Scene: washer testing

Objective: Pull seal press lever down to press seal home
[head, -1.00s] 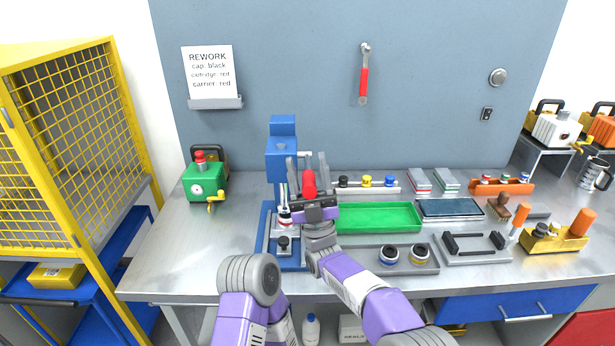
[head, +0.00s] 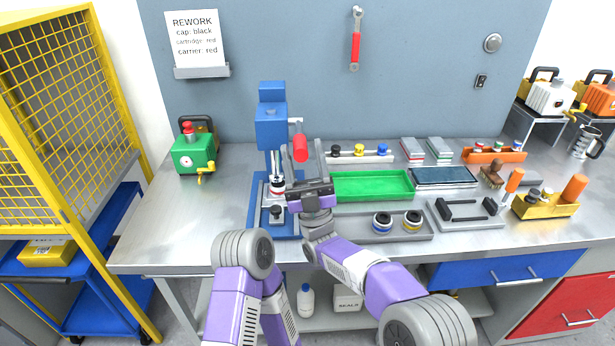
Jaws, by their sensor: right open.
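The blue seal press (head: 271,128) stands on the left half of the bench. Its lever ends in a red handle (head: 300,148) at the press's right side. Under the ram is a small white, red and black part (head: 277,187); how far the seal sits in cannot be seen. My right gripper (head: 304,163) is open, fingers pointing up and away, in front of the press. The red handle shows between and above its fingertips; I cannot tell whether they touch. My left arm shows at bottom centre-left, but its gripper is not visible.
A green tray (head: 372,185) and a grey tray with two ring parts (head: 365,229) lie just right of my right gripper. A green pump unit (head: 194,152) stands to the left. Bare bench (head: 215,212) lies between it and the press. A yellow cage stands at far left.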

